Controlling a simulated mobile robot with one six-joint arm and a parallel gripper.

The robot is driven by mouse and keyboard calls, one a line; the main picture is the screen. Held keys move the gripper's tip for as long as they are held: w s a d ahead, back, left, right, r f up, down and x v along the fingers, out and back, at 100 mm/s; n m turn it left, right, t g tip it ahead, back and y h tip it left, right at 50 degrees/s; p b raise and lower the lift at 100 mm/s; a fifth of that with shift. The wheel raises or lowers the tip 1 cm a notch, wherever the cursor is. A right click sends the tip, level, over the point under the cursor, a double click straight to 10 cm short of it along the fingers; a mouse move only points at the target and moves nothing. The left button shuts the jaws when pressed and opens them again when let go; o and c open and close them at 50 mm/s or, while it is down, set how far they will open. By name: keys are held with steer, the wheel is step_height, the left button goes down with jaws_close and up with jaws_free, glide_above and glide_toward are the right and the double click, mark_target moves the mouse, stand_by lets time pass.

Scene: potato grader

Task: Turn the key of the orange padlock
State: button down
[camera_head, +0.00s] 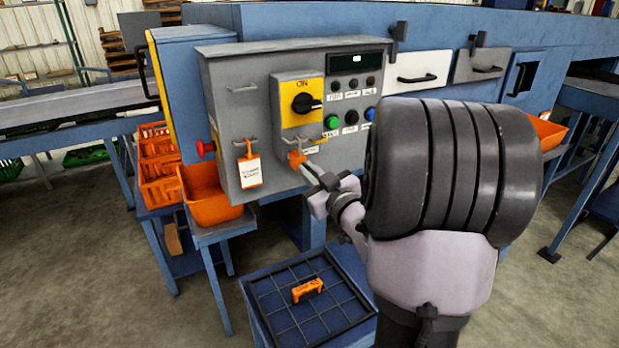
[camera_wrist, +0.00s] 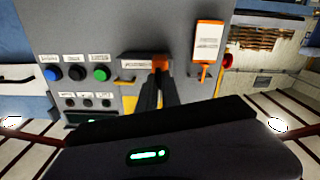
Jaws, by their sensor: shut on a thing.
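The orange padlock (camera_head: 296,158) hangs below the yellow switch plate (camera_head: 284,90) on the front of the grey control box. In the wrist view, which is upside down, the padlock (camera_wrist: 160,62) shows just beyond my fingertips. My gripper (camera_head: 309,172) reaches the padlock from the lower right, its fingers (camera_wrist: 157,84) close together at the lock. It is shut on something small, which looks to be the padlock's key. The key itself is hidden between the fingers, so I cannot tell its angle. The black rotary switch (camera_head: 303,103) sits above, under the word ON.
An orange-edged tag (camera_head: 249,171) hangs left of the padlock. Buttons (camera_head: 332,122) sit to the right. A red knob (camera_head: 205,149) sticks out at the box's left side. Below stand an orange bin (camera_head: 209,207) and a blue gridded table (camera_head: 265,284) with an orange handled piece (camera_head: 307,290).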

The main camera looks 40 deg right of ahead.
steer(key=shift+a+f+n, duration=0.1)
steer(key=shift+n, duration=7.5)
steer(key=c, duration=1.5)
jaws_free()
steer(key=shift+c, duration=0.2)
